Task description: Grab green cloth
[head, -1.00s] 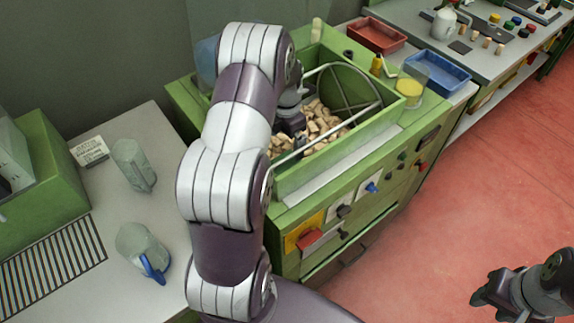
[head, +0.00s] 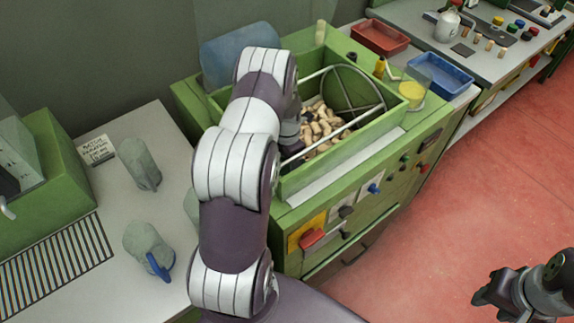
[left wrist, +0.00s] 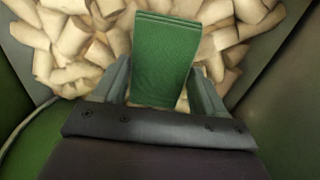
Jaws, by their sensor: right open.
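The green cloth (left wrist: 163,50) is a flat folded piece in the left wrist view, lying over pale corks (left wrist: 80,42). My left gripper (left wrist: 160,74) has one finger on each side of it. The fingers are wide apart and close to the cloth's edges; I cannot tell whether they press on it. In the head view my left arm reaches into the green bin (head: 393,122) and hides the cloth and most of the gripper. My right gripper (head: 482,290) is open and empty above the red floor at the lower right.
The bin has raised walls and a metal frame (head: 352,95) over the corks. A blue rounded container (head: 228,58) stands behind my arm. Red (head: 380,37) and blue (head: 441,74) trays are to the right.

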